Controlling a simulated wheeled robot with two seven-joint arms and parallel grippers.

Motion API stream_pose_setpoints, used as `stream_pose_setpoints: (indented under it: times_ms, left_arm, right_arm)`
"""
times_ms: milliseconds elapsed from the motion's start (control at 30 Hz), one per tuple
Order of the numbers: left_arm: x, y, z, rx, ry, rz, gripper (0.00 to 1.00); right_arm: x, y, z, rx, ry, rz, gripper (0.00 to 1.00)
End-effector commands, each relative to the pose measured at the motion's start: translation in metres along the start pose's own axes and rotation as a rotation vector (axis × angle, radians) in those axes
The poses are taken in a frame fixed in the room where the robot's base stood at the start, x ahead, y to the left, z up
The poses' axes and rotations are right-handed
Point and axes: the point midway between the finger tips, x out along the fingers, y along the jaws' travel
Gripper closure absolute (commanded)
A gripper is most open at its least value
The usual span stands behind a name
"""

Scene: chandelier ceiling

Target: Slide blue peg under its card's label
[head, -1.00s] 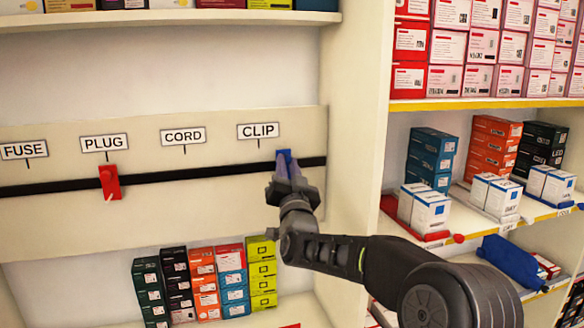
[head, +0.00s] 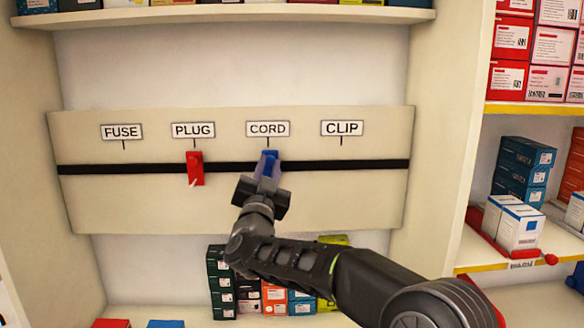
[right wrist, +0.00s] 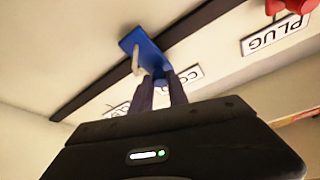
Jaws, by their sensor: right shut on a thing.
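The blue peg (head: 270,156) sits on the black rail (head: 330,166), just below the CORD label (head: 268,129) and about in line with its tick. My right gripper (head: 267,170) is shut on the peg, and its fingers hide part of it. In the right wrist view, the peg's blue plate (right wrist: 142,47) stands against the rail, with the fingertips (right wrist: 160,88) at its lower part. The red peg (head: 195,168) sits on the rail under the PLUG label (head: 193,130). My left gripper is not in view.
The FUSE label (head: 122,132) is at left and the CLIP label (head: 342,128) at right, with bare rail beneath both. Stacked boxes (head: 220,282) stand below the board. A shelf upright (head: 445,150) borders it on the right, with more boxes (head: 525,170) beyond.

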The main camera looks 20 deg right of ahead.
Motion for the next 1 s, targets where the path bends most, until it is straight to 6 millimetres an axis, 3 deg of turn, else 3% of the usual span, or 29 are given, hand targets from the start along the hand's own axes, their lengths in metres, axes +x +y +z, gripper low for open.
stream_pose_setpoints:
  times_ms: [400, 433, 667, 1000]
  left_arm:
    - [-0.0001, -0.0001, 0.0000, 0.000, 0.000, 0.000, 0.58]
    - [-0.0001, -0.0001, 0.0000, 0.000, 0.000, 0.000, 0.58]
    - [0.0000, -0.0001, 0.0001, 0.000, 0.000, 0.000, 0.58]
    - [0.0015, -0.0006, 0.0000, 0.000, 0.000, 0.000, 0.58]
  right_arm:
    - [-0.0003, -0.0047, 0.0015, 0.001, 0.001, 0.001, 1.00]
    - [-0.0003, -0.0047, 0.0014, 0.001, 0.001, 0.001, 0.78]
    - [-0.0002, -0.0043, 0.0014, 0.000, 0.001, 0.001, 0.60]
    - [-0.0029, -0.0041, 0.0019, 0.001, 0.001, 0.001, 0.58]
